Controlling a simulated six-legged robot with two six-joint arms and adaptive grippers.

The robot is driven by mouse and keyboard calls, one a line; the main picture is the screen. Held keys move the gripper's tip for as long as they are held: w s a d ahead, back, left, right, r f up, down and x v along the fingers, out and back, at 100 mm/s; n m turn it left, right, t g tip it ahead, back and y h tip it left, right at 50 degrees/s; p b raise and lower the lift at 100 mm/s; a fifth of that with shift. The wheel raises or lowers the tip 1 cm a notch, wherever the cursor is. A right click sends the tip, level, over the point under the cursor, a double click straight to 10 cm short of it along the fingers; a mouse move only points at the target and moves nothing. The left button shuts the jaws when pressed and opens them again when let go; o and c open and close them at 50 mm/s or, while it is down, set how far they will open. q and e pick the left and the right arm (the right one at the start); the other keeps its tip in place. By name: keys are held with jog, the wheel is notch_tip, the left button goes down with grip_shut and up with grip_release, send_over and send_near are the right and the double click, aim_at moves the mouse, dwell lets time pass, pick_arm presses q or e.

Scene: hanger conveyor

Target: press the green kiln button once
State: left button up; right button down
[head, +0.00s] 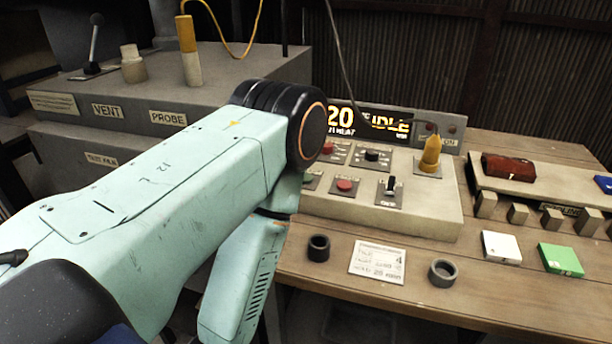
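The kiln control panel (425,215) stands on the wooden bench, with a lit display (368,122) showing "20" and "IDLE". Red buttons, a black knob (372,155) and a toggle switch (390,186) are on its face. At the panel's left edge, a small plate (311,180) with a greenish part shows beside my arm; it is mostly covered, so I cannot tell for sure that it is the green button. My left arm crosses in front of the panel's left side and bends down at its black joint. Neither gripper is in view.
A yellow plug (430,155) stands on the panel's right. A black ring (318,248), a paper card (378,262) and a grey ring (442,273) lie in front. White (501,247) and green (561,260) blocks lie right.

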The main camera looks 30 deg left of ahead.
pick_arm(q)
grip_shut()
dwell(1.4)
